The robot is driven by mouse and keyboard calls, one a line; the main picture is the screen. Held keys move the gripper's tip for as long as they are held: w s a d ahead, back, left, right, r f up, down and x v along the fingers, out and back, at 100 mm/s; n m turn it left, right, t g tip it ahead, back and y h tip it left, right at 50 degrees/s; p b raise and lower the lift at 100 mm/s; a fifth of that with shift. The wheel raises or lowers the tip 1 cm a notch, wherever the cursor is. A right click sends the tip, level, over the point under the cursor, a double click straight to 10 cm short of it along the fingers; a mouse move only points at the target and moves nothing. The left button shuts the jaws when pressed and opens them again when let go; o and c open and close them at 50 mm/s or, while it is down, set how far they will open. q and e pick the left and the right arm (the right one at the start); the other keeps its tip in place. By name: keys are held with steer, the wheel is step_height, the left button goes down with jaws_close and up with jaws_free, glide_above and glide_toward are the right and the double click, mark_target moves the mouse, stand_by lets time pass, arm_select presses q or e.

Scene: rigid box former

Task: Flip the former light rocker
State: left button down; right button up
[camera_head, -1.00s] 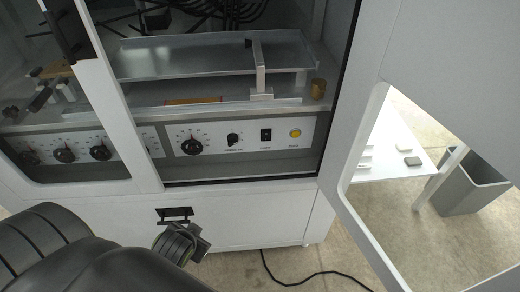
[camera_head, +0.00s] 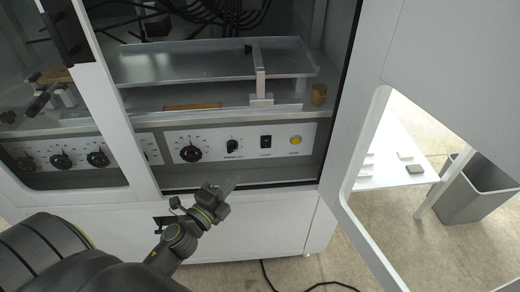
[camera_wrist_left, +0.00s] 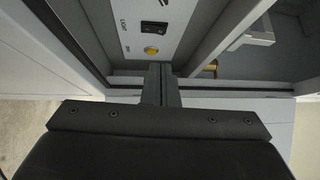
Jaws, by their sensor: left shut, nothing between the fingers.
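The light rocker (camera_head: 266,141) is a small black switch on the pale control panel, between a black knob and a yellow button. My right gripper is not in view.
The yellow button (camera_head: 295,141) is just right of the rocker. Several black knobs (camera_head: 190,153) line the panel to the left. The cabinet's opening is bounded by a white post (camera_head: 115,120) and an open door (camera_head: 350,130). A grey bin (camera_head: 475,190) stands far right.

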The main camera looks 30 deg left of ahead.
mark_target(269, 141)
arm_select(q)
steer(key=shift+w+d+f+m+h, duration=0.1)
steer(key=shift+d+f+m+h, duration=0.15)
steer(key=shift+d+m+h, duration=0.65)
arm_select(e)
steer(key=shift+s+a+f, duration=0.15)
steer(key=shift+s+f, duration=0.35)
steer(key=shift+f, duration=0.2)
arm_select(q)
steer(key=shift+w+a, duration=0.1)
steer(key=shift+a, duration=0.1)
